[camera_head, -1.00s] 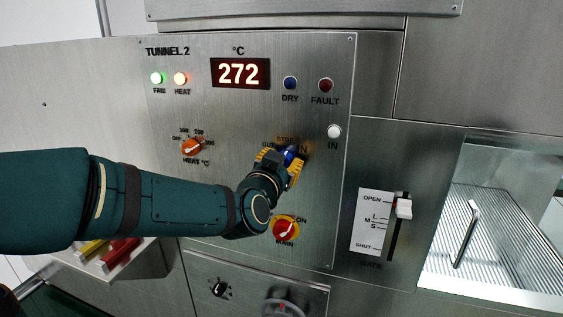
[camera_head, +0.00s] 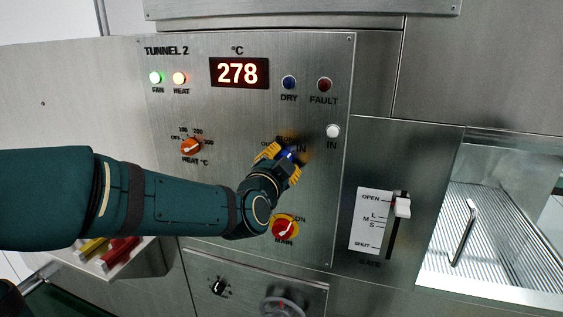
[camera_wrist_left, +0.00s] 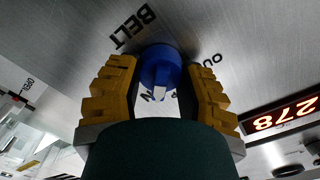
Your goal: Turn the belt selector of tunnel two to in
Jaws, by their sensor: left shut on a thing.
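The belt selector is a blue round knob (camera_head: 288,154) on the steel tunnel 2 panel (camera_head: 225,115). It shows in the left wrist view (camera_wrist_left: 160,68) between two yellow fingers, with a white pointer mark facing the lower edge, close to a partly hidden label ending in N. The BELT label (camera_wrist_left: 134,26) and part of OUT (camera_wrist_left: 208,62) also show there. My left gripper (camera_head: 281,162) is shut on the knob, one finger on each side. Its fingers hide part of the position labels. My right gripper is not seen.
The red main switch (camera_head: 284,228) sits just below my left gripper and wrist. The heat knob (camera_head: 191,146) is left, above my forearm. A white IN lamp (camera_head: 333,131) is upper right of the selector, and a gate lever (camera_head: 402,207) stands farther right. The display (camera_head: 239,72) reads 278.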

